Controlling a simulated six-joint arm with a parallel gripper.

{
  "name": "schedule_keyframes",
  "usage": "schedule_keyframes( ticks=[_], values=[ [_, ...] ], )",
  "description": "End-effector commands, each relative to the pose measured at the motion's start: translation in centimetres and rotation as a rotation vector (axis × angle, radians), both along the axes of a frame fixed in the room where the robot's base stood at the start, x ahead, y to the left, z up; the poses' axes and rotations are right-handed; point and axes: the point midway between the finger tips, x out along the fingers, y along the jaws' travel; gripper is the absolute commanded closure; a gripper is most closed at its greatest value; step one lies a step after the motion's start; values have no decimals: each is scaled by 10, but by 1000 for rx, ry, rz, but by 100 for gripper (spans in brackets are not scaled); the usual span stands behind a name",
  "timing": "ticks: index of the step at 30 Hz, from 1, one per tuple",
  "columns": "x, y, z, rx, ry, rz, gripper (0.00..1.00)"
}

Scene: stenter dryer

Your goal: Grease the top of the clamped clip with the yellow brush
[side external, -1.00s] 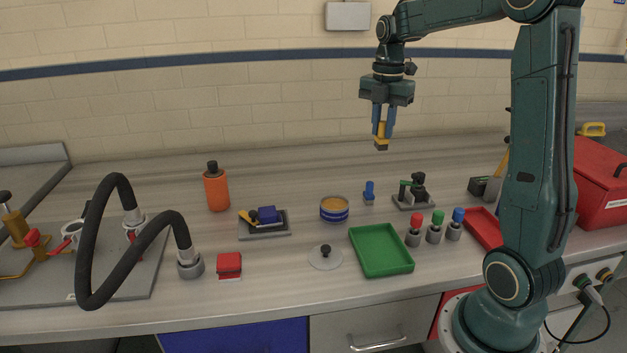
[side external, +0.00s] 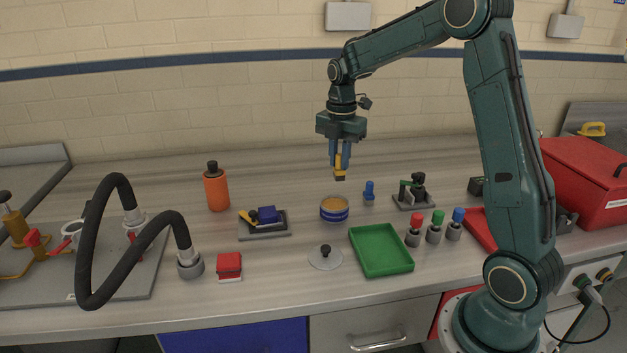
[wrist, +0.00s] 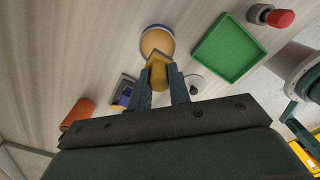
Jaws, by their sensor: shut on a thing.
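The brush (wrist: 158,73) also shows between the fingers in the wrist view, overlapping the edge of the open tin (wrist: 157,40). The tin (side external: 334,209) is blue and white with amber grease inside; the brush is above it, apart from it. A grey plate (side external: 252,234) carries a blue block (side external: 268,214) and a yellow lever (side external: 247,217). A dark fixture with a green lever (side external: 411,191) stands right of the tin. I cannot tell which holds the clip.
A knobbed lid (side external: 325,257) and green tray (side external: 381,250) lie in front. An orange bottle (side external: 216,188), a red block (side external: 229,265) and a looping black hose (side external: 92,240) are left. Capped cylinders (side external: 433,232) and a red box (side external: 590,182) are right.

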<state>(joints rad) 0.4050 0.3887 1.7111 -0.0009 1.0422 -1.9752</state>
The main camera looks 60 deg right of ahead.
Motion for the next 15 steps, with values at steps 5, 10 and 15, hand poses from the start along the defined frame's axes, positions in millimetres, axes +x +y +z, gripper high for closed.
schedule_keyframes(
  ticks=[5,10,15],
  values=[
    [7,6,-8,-1,0,0,100],
    [7,6,-9,-1,0,0,100],
    [6,6,-13,0,1,0,100]
  ],
)
